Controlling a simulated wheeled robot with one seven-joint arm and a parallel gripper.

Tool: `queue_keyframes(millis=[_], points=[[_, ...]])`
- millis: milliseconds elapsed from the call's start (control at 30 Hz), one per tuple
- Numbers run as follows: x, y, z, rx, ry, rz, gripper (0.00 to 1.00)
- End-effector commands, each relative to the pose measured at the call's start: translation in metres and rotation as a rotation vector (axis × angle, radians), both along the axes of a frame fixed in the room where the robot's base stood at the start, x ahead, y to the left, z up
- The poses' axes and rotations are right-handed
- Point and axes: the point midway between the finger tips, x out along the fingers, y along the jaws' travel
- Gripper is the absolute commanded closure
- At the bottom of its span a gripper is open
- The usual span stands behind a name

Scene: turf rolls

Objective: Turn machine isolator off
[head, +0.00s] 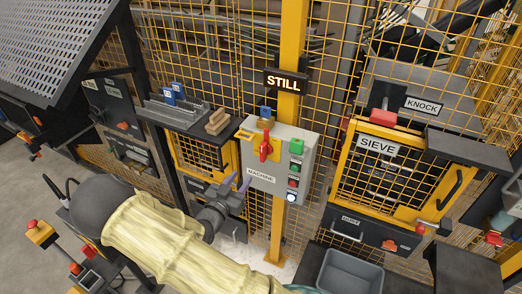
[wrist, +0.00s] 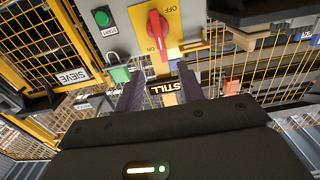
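The machine isolator is a grey box (head: 278,180) labelled MACHINE on the yellow post. Its red rotary handle (head: 265,148) sits on a yellow plate at the box's upper left. In the wrist view, upside down, the red handle (wrist: 158,30) stands upright in line with the post, on the yellow plate (wrist: 178,28) marked ON and OFF; its long end lies beside ON. My gripper (head: 238,184) is left of the box, apart from it. In the wrist view my gripper (wrist: 160,78) has its two dark fingers spread, with nothing between them, short of the handle.
A green padlock (wrist: 120,74) hangs at the box's edge, close to one finger. A green START button (wrist: 103,18) is on the box. A lit STILL sign (head: 285,83) is above. Yellow mesh fencing and the SIEVE door (head: 378,145) stand around. A grey bin (head: 350,274) is below.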

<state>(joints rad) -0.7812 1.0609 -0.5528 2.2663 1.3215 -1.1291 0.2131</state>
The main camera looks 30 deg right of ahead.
Motion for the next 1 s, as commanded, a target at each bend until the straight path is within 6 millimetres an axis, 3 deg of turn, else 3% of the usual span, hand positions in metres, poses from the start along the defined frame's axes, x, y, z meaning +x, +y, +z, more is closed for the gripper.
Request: queue_keyframes(millis=[700, 1000], points=[[0.076, -0.102, 0.003, 0.000, 0.001, -0.004, 0.62], [0.094, -0.122, 0.001, 0.001, 0.001, -0.001, 0.62]])
